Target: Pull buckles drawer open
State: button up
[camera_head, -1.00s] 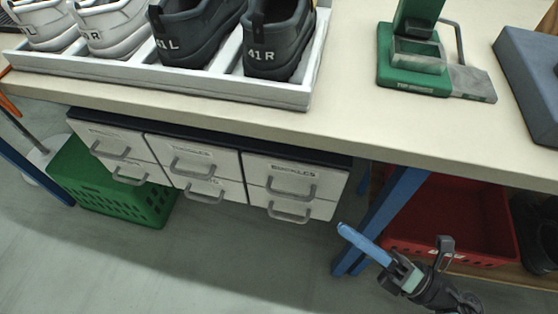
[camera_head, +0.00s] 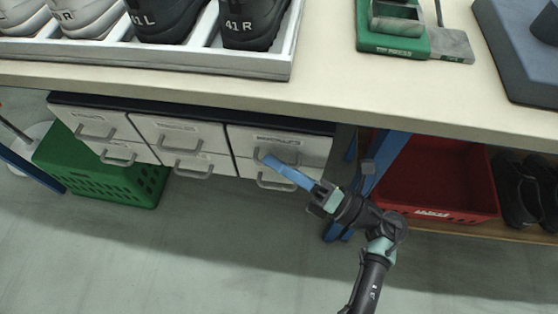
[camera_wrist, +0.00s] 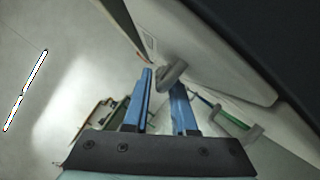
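The drawer labelled buckles (camera_head: 312,150) is the upper right one of the white drawer unit under the bench. It appears shut, flush with its neighbours. My gripper (camera_head: 264,160) reaches in from the right, with its blue fingers in front of that drawer's grey handle, partly hiding it. In the wrist view my gripper (camera_wrist: 161,80) is open, its two blue fingers apart. A grey handle (camera_wrist: 173,70) lies at the fingertips, close to the right finger and overlapping its tip. Whether they touch cannot be told.
The bench top (camera_head: 190,97) overhangs the drawers. A lower handle (camera_head: 272,184) sits just below my fingers. A blue bench leg (camera_head: 392,160) and a red crate (camera_head: 450,180) are to the right, a green crate (camera_head: 95,185) to the left. The floor in front is clear.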

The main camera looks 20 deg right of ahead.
grip_shut()
dwell(1.4)
